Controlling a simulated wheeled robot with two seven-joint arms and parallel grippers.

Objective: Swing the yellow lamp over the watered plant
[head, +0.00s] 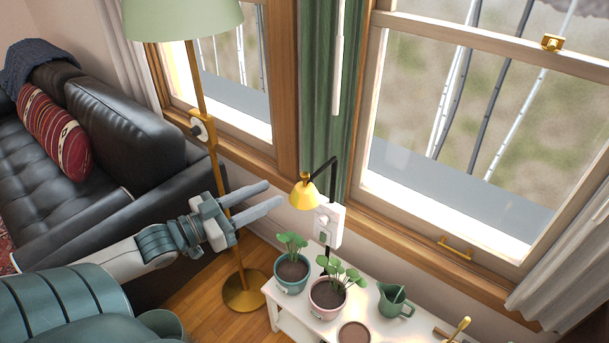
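The yellow lamp (303,196) hangs from a thin black jointed arm beside the window, pointing down. Its shade is above and slightly right of the plant in the teal pot (290,285). A second leafy plant grows in a pink pot (324,304) just right of it. I cannot tell from the soil which plant is watered. My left gripper (275,192) is at the lamp's left, at about shade height in the picture, apart from it. Its two fingers are separated with nothing between them. My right gripper is not in view.
The white table (295,326) also holds a green watering can (394,302) and a brown round pot or dish (354,335). A brass floor lamp (215,165) stands behind my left gripper. A black sofa (125,115) is left.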

